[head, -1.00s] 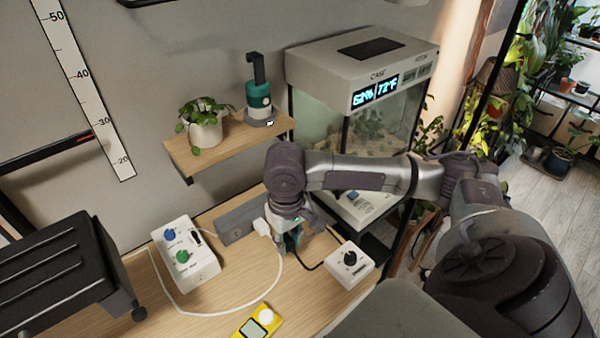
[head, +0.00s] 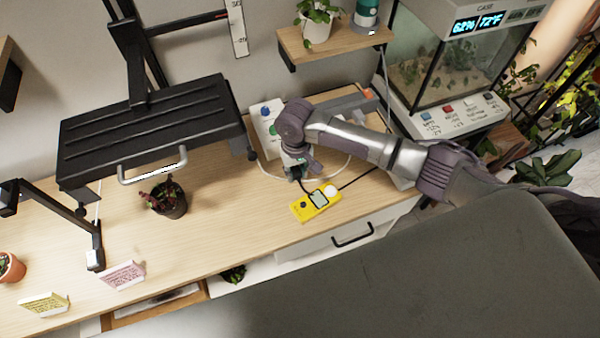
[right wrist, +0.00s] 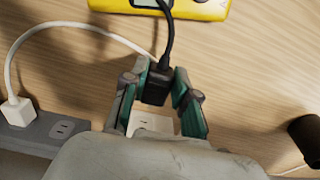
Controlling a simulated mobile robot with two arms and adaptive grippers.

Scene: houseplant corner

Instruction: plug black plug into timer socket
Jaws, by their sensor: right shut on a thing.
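My right gripper (head: 297,172) is shut on the black plug (right wrist: 155,88), between its teal fingers in the right wrist view. The plug's black cord runs off toward the yellow meter. Just past the plug is a white face with small slots (right wrist: 148,122), apparently the socket of the white timer box (head: 259,118) with blue and green knobs. A small distance seems to separate plug and socket; contact is not clear. In the head view my wrist hides part of the box, and the plug is mostly hidden. My left gripper is not in view.
The yellow meter (head: 318,201) lies in front of my gripper. A grey power strip (right wrist: 62,132) holds a white plug (right wrist: 18,112) with a white cable looping across the table. A black rack (head: 150,130) and a dark potted plant (head: 166,198) stand left.

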